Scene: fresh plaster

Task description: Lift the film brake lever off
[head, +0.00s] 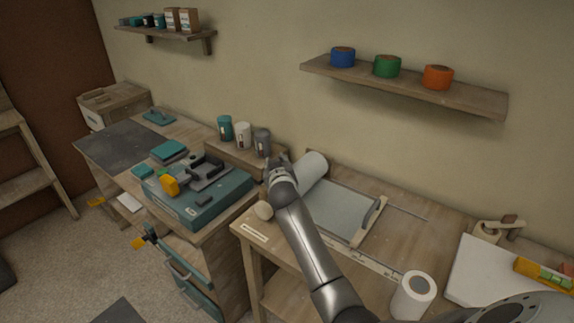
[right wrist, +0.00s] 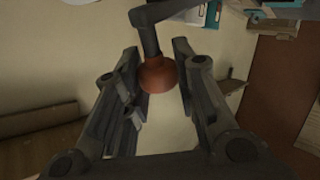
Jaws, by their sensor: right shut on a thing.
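The film brake lever, a dark bar (right wrist: 150,38) ending in a reddish-brown round knob (right wrist: 157,75), shows in the right wrist view. My right gripper (right wrist: 157,88) has its two fingers on either side of the knob and is shut on it. In the head view my right gripper (head: 279,168) is at the left end of a pale film roll (head: 313,168), at the back of the wooden bench. The lever is hidden there behind the gripper and arm. My left gripper is not in view.
A grey sheet (head: 335,212) and a wooden-handled bar (head: 369,220) lie right of my arm. A white roll (head: 427,298) stands near the front. A teal case (head: 210,205) and several canisters (head: 243,137) are to the left. A shelf (head: 450,103) hangs above.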

